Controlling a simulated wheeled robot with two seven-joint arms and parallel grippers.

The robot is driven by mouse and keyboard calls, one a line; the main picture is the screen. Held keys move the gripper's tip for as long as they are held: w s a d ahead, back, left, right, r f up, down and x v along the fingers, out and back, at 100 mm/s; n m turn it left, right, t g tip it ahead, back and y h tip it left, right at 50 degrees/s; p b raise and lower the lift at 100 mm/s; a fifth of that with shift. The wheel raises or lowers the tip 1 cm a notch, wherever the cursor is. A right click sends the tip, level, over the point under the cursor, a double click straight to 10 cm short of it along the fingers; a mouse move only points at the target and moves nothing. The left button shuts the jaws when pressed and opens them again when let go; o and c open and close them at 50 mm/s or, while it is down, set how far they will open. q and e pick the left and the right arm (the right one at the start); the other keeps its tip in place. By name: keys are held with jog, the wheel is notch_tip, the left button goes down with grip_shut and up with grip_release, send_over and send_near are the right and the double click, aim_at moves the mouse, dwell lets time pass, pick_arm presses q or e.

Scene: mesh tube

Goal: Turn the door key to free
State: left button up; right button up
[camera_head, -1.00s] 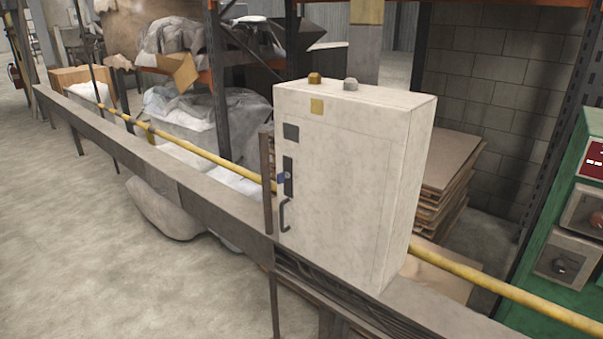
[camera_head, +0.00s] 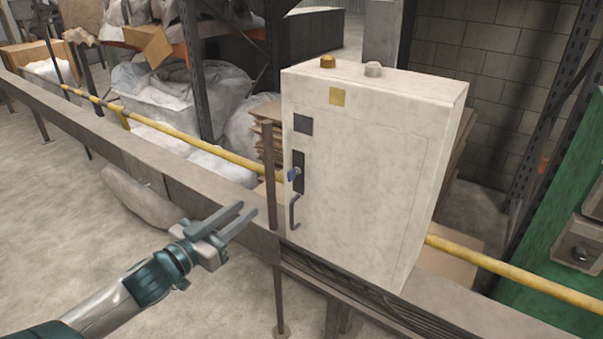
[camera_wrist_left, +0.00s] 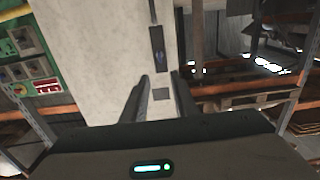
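A white cabinet (camera_head: 365,185) stands on the grey rail. On the left side of its front is a dark lock plate (camera_head: 299,160) with a small blue key (camera_head: 292,175). A dark pull handle (camera_head: 293,212) sits below it. My left gripper (camera_head: 240,222) is open and empty, left of and lower than the key, apart from the cabinet. In the left wrist view, the two fingers (camera_wrist_left: 160,82) stand apart in front of the cabinet face. The lock plate (camera_wrist_left: 157,38) and the bluish key (camera_wrist_left: 160,57) lie beyond the fingertips. My right gripper is not in view.
A thin upright post (camera_head: 269,180) stands just left of the handle, between my left gripper and the cabinet. A grey rail (camera_head: 140,155) and a yellow pipe (camera_head: 215,147) run across the scene. A green machine (camera_head: 555,250) is at the right. The floor at left is open.

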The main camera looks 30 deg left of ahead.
aim_at(288, 177)
pick_arm(q)
jog(key=shift+d+r, duration=0.1)
jog(key=shift+d, duration=0.05)
